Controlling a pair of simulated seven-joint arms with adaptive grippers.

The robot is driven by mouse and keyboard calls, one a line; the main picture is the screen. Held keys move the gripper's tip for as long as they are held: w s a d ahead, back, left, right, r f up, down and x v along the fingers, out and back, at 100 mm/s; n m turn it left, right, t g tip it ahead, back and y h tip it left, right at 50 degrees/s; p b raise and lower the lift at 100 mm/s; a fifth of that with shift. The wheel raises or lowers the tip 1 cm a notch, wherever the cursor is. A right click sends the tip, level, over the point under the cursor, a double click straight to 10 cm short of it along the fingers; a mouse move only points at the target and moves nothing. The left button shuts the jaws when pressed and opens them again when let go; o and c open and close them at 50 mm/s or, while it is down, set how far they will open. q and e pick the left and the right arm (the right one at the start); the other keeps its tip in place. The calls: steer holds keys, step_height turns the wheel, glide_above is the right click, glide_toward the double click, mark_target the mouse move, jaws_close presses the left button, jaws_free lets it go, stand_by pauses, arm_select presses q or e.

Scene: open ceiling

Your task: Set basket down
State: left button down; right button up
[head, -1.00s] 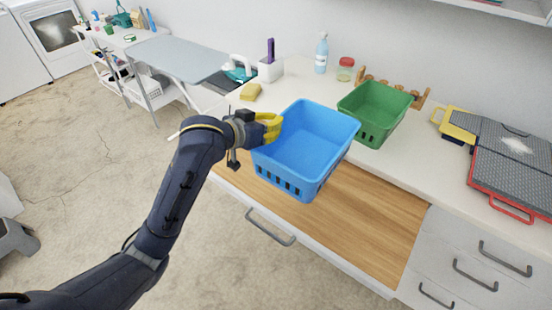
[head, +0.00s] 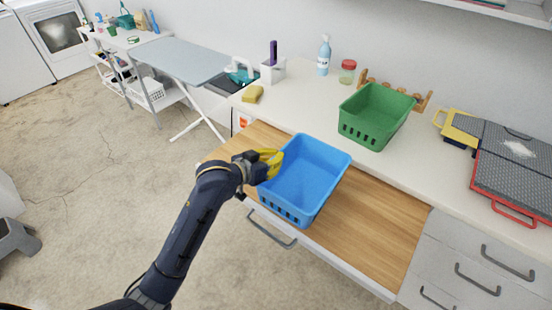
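A blue basket (head: 305,180) is over the wooden surface of the pulled-out drawer (head: 375,222) in the head view. It looks upright and empty. My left gripper (head: 271,163) has yellow fingers at the basket's left rim and is shut on it. I cannot tell whether the basket's bottom touches the wood. My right gripper is out of view. A green basket (head: 377,115) stands on the white counter behind, apart from the blue one.
On the counter (head: 300,92) are a yellow sponge (head: 252,94), a spray bottle (head: 323,55), a red-lidded jar (head: 347,72) and a wooden rack. A grey grill (head: 510,160) lies at right. The wood right of the blue basket is clear.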

arm_select(q)
steer(key=shift+f, duration=0.15)
steer(key=c, duration=2.1)
jaws_free()
steer(key=o, duration=0.5)
steer(key=v, duration=1.2)
